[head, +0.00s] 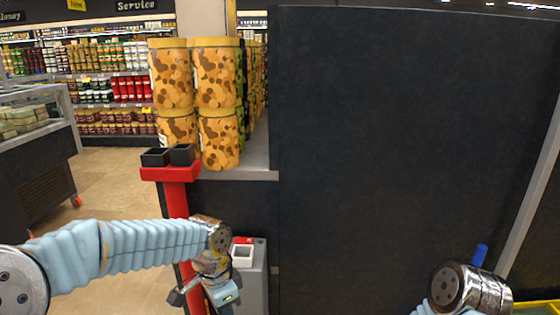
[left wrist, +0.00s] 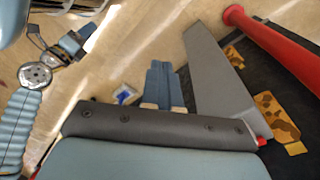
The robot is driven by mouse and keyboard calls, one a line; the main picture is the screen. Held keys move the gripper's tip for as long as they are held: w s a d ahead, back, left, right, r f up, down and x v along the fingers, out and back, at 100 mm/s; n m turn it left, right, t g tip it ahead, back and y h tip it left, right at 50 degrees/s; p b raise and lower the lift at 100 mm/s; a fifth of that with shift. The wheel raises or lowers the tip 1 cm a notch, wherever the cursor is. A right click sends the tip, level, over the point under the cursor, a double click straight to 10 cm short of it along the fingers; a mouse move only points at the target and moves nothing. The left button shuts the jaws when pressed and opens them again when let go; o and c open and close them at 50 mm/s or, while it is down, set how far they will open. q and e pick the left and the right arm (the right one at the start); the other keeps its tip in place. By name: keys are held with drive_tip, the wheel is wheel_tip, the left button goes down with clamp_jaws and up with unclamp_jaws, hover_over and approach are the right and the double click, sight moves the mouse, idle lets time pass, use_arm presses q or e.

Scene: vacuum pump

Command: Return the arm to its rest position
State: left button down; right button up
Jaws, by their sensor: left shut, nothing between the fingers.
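My left arm (head: 150,245) reaches in from the left in the head view, in a pale blue ribbed sleeve. Its metal wrist is bent down in front of the red post. My left gripper (left wrist: 163,68) shows in the left wrist view with its blue-grey fingers together and nothing between them. It points over the floor. In the head view the hand runs off the bottom edge, so its fingertips are hidden. Only a metal joint and sleeve of my right arm (head: 472,288) show at the bottom right; I cannot make out its gripper.
The red post (head: 176,200) carries a red tray (head: 170,173) with two black cups (head: 156,157). A grey box (head: 253,275) stands close beside my left wrist. Patterned jars (head: 217,80) are stacked on a shelf behind. A large dark panel (head: 400,150) fills the right. Floor is open at left.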

use_arm(q)
drive_tip(key=s+d+f+n+h, duration=0.1)
drive_tip(key=s+f+n, duration=0.1)
drive_tip(key=f, duration=0.7)
drive_tip(key=s+d+f+n+h, duration=0.1)
drive_tip(key=s+f+n, duration=0.1)
drive_tip(key=f, duration=0.6)
drive_tip(key=s+f+n+h, duration=0.1)
drive_tip(key=s+f+n, duration=0.8)
drive_tip(key=f, duration=0.5)
drive_tip(key=s+a, duration=0.1)
drive_tip(key=s, duration=0.1)
drive_tip(key=shift+s+f+t, duration=0.25)
drive_tip(key=shift+s+t, duration=0.05)
drive_tip(key=shift+t, duration=0.1)
